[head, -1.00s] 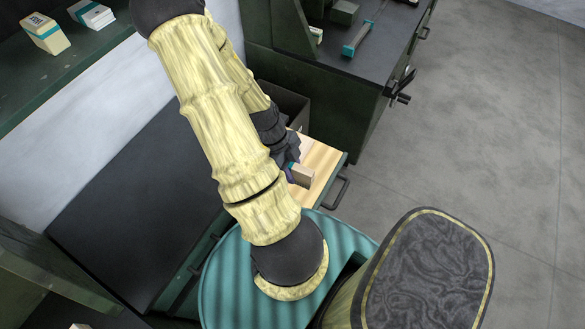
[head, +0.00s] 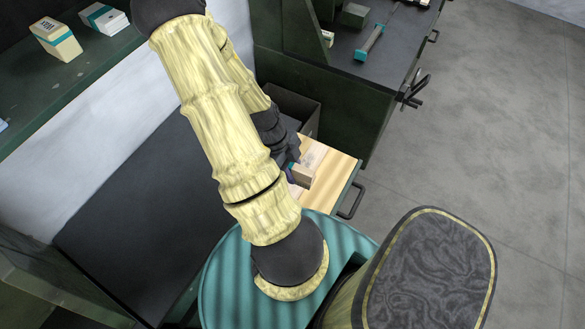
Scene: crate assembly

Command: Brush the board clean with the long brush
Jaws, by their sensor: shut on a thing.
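The board (head: 341,171) is a pale wooden panel lying at the right end of the dark bench. A faint greyish patch shows on its far part, too small to make out. My gripper (head: 292,166) is low over the board's left side, mostly hidden behind my arm. The rest of the brush is hidden. I cannot tell whether the brush touches the board.
A dark open box (head: 298,105) stands just behind the board. A handle (head: 352,200) sticks out at the board's right. A second bench (head: 385,75) at the back holds a teal-ended tool (head: 370,42). A shelf (head: 75,75) at upper left carries small boxes. The floor at right is clear.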

